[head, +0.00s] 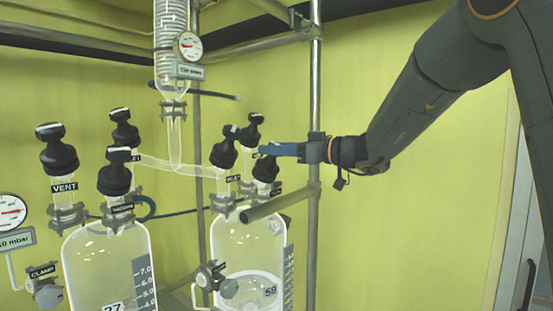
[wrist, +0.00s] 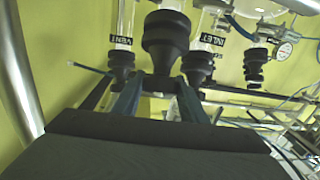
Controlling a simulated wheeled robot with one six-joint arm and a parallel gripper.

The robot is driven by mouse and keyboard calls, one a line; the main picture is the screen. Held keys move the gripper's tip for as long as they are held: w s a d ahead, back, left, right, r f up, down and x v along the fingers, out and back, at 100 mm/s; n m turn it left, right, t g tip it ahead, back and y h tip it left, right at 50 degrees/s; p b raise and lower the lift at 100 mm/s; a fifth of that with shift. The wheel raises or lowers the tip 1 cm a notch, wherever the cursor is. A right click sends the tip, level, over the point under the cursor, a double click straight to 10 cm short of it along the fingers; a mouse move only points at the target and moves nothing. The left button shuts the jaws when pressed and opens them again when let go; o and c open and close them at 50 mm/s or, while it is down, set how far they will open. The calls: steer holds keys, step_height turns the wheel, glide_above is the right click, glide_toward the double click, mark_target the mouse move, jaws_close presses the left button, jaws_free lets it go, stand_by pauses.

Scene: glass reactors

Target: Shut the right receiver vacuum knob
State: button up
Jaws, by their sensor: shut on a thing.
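The right receiver (head: 246,245) is a clear glass vessel with several black knobs on its top. My gripper (head: 263,151) comes in from the right with its blue fingers at the nearest right knob (head: 266,170). In the wrist view this large black knob (wrist: 165,42) shows between the blue fingers of my gripper (wrist: 158,98), and they are shut on it. Its own label is hidden. The two knobs beside it carry VENT (wrist: 121,41) and INLET (wrist: 212,40) labels, so the held one appears to be the vacuum knob.
The inlet-side knob (head: 224,152) and another knob (head: 250,131) stand close to my fingers. A metal post (head: 315,90) and a horizontal bar (head: 268,203) are near the gripper. The left receiver (head: 105,265) has its own knobs. The right wall area is free.

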steer(key=b, duration=0.5)
steer(key=shift+w+f+m+t+b, duration=0.25)
steer(key=shift+m+t+b, duration=0.1)
steer(key=shift+m+t, duration=0.05)
steer(key=m+t+h+b, duration=0.1)
steer(key=m+b, duration=0.1)
steer(key=b, duration=0.7)
steer(key=shift+s+h, duration=0.1)
steer(key=shift+h, duration=0.2)
steer(key=shift+s+m+t+h+b, duration=0.15)
steer(key=shift+m+t+h+b, duration=1.3)
steer(key=shift+b, duration=1)
steer(key=m+h, duration=0.1)
steer(key=m, duration=0.1)
steer(key=shift+m+t+h+b, duration=0.3)
steer(key=shift+m+t+h, duration=0.05)
steer(key=shift+r+m+t+h+p, duration=0.15)
steer(key=shift+m+t+h+p, duration=0.25)
steer(key=shift+m+h+p, duration=0.6)
steer(key=m+h+p, duration=0.2)
steer(key=p, duration=0.3)
steer(key=shift+r+m, duration=0.15)
steer(key=shift+m, duration=0.15)
steer(key=m+h+p, duration=0.4)
steer(key=p, duration=1)
steer(key=shift+r+h, duration=0.15)
steer(key=shift+h, duration=0.25)
